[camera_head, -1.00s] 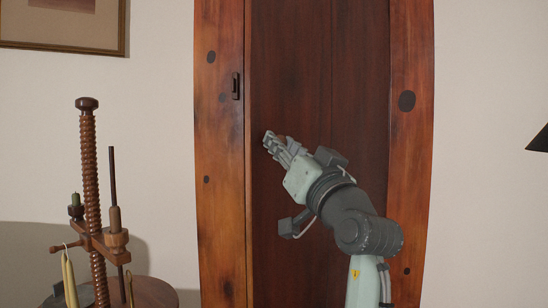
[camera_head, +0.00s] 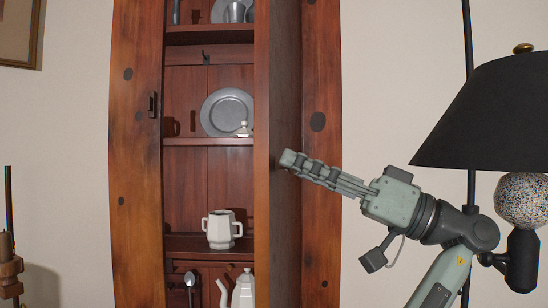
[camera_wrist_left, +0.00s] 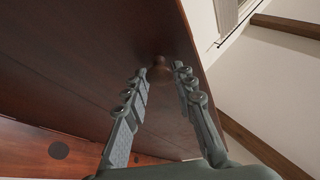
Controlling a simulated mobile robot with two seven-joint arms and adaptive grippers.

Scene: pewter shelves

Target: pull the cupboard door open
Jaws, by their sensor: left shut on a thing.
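The dark wooden cupboard door (camera_head: 286,80) stands wide open, swung out on its right side and seen nearly edge-on. My left gripper (camera_head: 287,160) is at the outer face of the door. In the left wrist view its two fingers (camera_wrist_left: 160,71) are shut on the round wooden knob (camera_wrist_left: 160,67), near the door's edge. In the head view the knob is hidden behind the fingertips. The cupboard frame (camera_head: 135,150) has a small dark latch plate (camera_head: 153,104) on its left post. My right gripper is in neither view.
Shelves inside hold a pewter plate (camera_head: 228,112), a white two-handled pot (camera_head: 221,229) and a white teapot (camera_head: 240,290). A lamp with a black shade (camera_head: 500,110) stands close to my left arm at right. A wooden stand (camera_head: 10,275) is at the lower left.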

